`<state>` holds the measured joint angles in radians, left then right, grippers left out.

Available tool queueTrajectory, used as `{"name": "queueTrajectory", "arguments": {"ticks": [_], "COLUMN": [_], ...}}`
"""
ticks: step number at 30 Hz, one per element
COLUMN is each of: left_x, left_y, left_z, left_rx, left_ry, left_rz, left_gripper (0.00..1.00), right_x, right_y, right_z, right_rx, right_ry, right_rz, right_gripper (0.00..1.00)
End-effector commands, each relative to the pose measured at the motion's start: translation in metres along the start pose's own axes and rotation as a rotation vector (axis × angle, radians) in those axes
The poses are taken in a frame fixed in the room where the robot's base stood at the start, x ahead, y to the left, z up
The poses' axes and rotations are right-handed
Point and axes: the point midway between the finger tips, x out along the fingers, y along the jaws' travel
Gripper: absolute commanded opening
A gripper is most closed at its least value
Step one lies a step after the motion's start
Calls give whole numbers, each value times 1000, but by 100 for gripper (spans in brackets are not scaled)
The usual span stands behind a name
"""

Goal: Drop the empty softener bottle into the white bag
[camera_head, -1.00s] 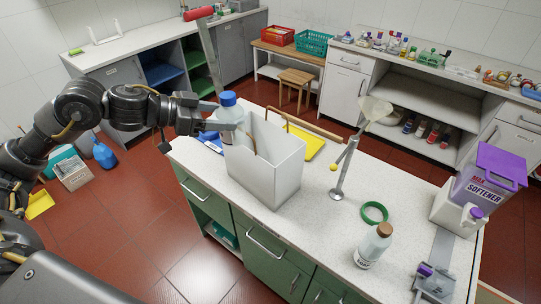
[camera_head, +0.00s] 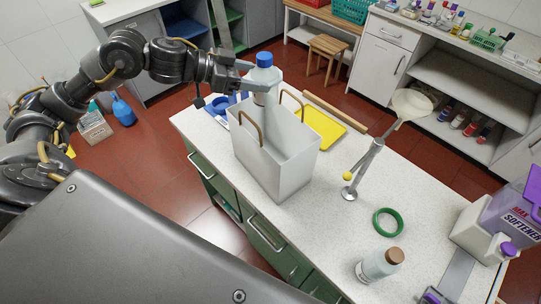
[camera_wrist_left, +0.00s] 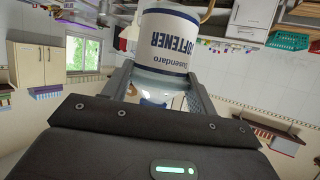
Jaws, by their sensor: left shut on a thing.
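The softener bottle (camera_head: 264,74), white with a blue cap, is upright in my left gripper (camera_head: 256,84). In the head view it appears above the far rim of the white bag (camera_head: 276,168); I cannot tell if it is fully over the opening. The bag stands open on the counter, with two brown handles. In the left wrist view, the fingers (camera_wrist_left: 158,88) are shut around the bottle (camera_wrist_left: 166,42), whose label reads "SOFTENER". The bottle's lower end is partly hidden in the head view. My right gripper is not in view.
A green ring (camera_head: 387,224), brown-capped bottle (camera_head: 379,265) and purple-and-white softener container (camera_head: 508,220) are on the right.

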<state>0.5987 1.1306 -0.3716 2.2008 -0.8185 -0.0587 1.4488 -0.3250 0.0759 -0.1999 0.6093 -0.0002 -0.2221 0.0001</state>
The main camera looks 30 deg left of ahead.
Motion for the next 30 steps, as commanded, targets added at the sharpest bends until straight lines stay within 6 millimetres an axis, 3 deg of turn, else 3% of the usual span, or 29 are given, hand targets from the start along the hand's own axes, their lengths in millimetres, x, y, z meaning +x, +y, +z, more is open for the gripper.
{"name": "queueTrajectory", "arguments": {"ticks": [3,9,11,14,21,22,27,30], "left_x": [6,11,12,13,13,13,13,13], "left_y": [0,0,0,0,0,0,0,0], "left_z": [14,30,32,34,34,34,34,34], "left_rx": [-4,-2,-2,-1,-1,-1,-1,-1], "left_ry": [-1,0,0,1,1,1,1,1], "left_rz": [1,-1,-2,-2,-2,-2,-2,-2], "left_gripper": [36,36,36,36,36,62,83,83], "right_x": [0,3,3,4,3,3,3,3], "right_y": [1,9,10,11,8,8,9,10], "right_z": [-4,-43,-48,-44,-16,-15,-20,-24], "right_rx": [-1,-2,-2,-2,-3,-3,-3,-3], "right_ry": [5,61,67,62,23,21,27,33], "right_rz": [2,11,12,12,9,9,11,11], "right_gripper": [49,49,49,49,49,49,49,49]}}
